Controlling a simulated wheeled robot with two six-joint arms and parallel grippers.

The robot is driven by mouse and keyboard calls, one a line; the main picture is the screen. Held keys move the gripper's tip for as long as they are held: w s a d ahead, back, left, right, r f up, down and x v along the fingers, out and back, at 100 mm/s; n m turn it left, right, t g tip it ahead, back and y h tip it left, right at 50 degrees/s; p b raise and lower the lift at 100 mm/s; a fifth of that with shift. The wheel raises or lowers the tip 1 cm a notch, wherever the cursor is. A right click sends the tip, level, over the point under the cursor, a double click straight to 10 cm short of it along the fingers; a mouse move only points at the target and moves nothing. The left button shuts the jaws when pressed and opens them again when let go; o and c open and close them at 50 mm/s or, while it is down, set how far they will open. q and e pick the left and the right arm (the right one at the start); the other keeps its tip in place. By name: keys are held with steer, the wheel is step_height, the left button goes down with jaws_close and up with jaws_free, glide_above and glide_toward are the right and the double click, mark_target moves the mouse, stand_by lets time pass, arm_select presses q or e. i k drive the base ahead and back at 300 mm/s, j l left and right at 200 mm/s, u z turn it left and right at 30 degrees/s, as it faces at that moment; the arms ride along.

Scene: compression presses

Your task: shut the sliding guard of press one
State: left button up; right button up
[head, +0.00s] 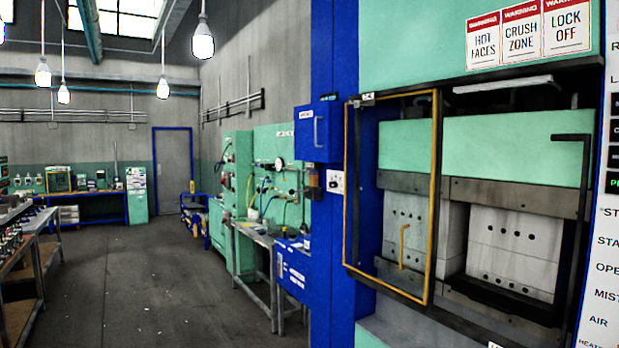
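A press with a green body and blue column fills the right side of the head view. Its guard (433,200) is a yellow-edged, see-through frame with a yellow handle (403,247). The guard stands at the left part of the press opening. To its right the opening is uncovered, and the pale heated blocks (515,248) show between dark plates. I cannot read a number marking this as press one. Neither of my grippers is in view.
Red-and-white warning signs (530,35) sit above the opening. A white panel (604,250) cuts in at the right edge. A blue box (317,132) juts from the column. A grey workbench (250,236) stands left of the press. The floor (140,285) in the middle left is clear.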

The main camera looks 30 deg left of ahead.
mark_target(435, 91)
steer(key=u, duration=0.55)
steer(key=i+l+u, duration=0.15)
steer(key=i, duration=0.25)
steer(key=i+l+u, duration=0.15)
steer(key=i+l, duration=0.15)
steer(key=i, duration=0.1)
